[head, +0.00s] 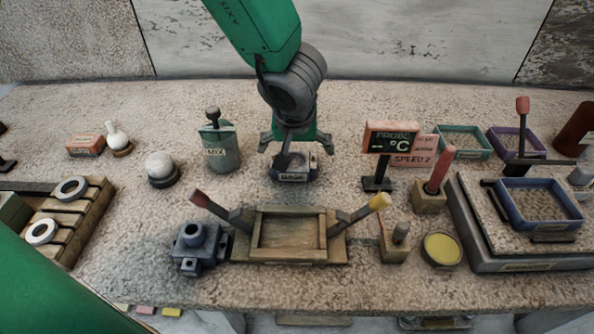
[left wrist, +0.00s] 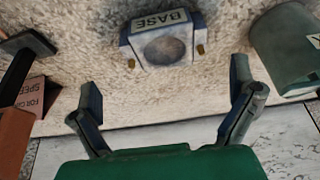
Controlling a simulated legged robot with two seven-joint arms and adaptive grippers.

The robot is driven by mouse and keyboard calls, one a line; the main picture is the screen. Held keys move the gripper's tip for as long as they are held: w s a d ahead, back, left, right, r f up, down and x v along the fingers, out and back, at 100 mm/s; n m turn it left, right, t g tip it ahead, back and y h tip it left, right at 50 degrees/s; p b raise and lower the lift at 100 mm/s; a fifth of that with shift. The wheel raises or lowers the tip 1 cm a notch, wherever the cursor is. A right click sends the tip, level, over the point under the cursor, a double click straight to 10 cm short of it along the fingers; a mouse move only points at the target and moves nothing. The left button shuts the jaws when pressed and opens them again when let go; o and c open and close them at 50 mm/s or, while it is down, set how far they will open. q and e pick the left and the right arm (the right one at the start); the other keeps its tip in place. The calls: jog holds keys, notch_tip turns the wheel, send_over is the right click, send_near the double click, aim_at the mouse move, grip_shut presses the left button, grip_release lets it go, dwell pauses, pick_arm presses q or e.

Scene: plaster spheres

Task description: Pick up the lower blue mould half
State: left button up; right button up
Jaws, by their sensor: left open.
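The lower blue mould half (head: 293,174) is a small blue-grey block on the speckled worktop, at the middle back in the head view. In the left wrist view the mould half (left wrist: 164,45) shows a BASE label, a round hollow and brass-coloured pins. My left gripper (head: 296,144) is open with its fingers spread, close above and behind the block. In the left wrist view the left gripper (left wrist: 165,103) has nothing between its fingers, and the block lies beyond the tips. My right gripper is not in view.
A grey-green canister (head: 221,150) stands left of the block, and a PROBE °C sign (head: 390,138) stands to its right. A wooden frame (head: 290,233) with two lever handles lies in front. A darker blue block with a round collar (head: 194,240) stands front left.

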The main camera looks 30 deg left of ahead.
aim_at(292, 165)
pick_arm(q)
jog(key=shift+w+a+f, duration=0.2)
jog(key=shift+a+f, duration=0.45)
jog(key=shift+f, duration=0.1)
jog(key=b+x, duration=0.3)
jog(key=x, duration=0.1)
jog(key=shift+s+d+f, duration=0.15)
jog(key=shift+d+f, duration=0.1)
jog(key=shift+d, duration=0.15)
jog(key=shift+w+d+f, duration=0.15)
jog(key=shift+w+d, duration=0.05)
jog(key=shift+d, duration=0.05)
jog(key=shift+a, duration=0.25)
jog(key=shift+s+a, duration=0.1)
jog(key=shift+a, duration=0.25)
jog(key=c, duration=1.1)
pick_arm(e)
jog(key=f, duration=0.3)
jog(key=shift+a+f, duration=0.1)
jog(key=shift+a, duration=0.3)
